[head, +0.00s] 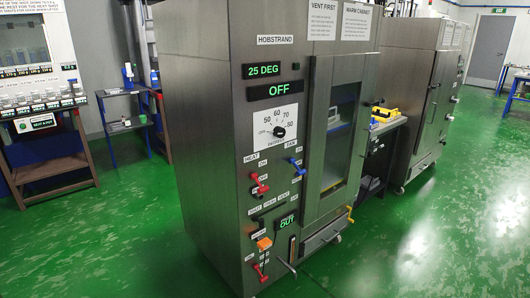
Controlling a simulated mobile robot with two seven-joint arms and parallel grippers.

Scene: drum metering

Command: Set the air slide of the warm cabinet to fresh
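The warm cabinet (215,120) is a tall grey metal cabinet in the middle of the head view, marked HOBSTRAND. A notice headed WARM CABINET (356,22) is on its upper front. Its displays read 25 DEG (263,70) and OFF (275,90), with a dial (278,131) below. Lower down are a red lever (260,184), a blue lever (296,166), small labels and a display reading OUT (286,222). The labels around these lower controls are too small to read surely, so I cannot tell which one is the air slide or its setting. Neither gripper is in view.
The cabinet's windowed door (338,135) is shut. An orange button (264,243) and another red lever (261,271) sit low on the panel. A second grey cabinet (412,95) stands behind at right. The green floor (430,235) is clear at front right.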

